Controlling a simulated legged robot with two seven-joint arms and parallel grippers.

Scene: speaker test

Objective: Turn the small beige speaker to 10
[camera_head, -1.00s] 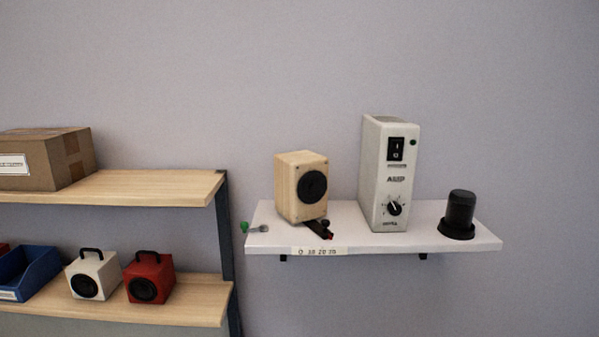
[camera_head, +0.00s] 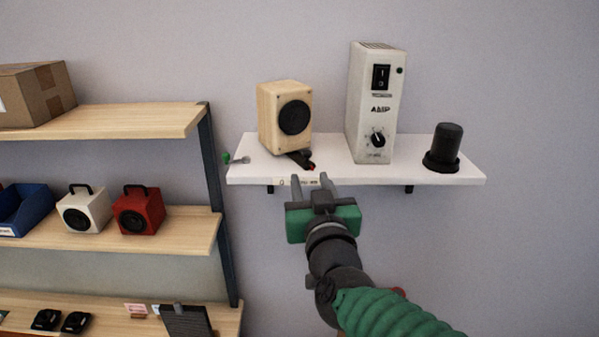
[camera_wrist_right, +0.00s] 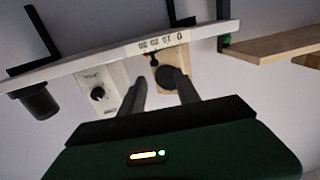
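The small beige speaker (camera_head: 284,117) stands on a white wall shelf (camera_head: 400,176), its round black cone facing front and slightly right. A black pointer with a red tip (camera_head: 301,158) sticks out under its front, toward the right of the label. The number label (camera_head: 283,182) on the shelf's front edge is partly hidden by my fingers; in the right wrist view the label (camera_wrist_right: 163,41) reads 0, 10, 20, 30, upside down. My right gripper (camera_head: 310,181) is open and empty, in front of and below the speaker. In the wrist view the speaker (camera_wrist_right: 171,79) appears beyond the fingers. My left gripper is out of view.
A white amplifier (camera_head: 371,105) with a switch and knob stands right of the speaker, then a black cylinder (camera_head: 445,143). A wooden rack (camera_head: 150,119) with a carton and a red speaker (camera_head: 139,209) stands left.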

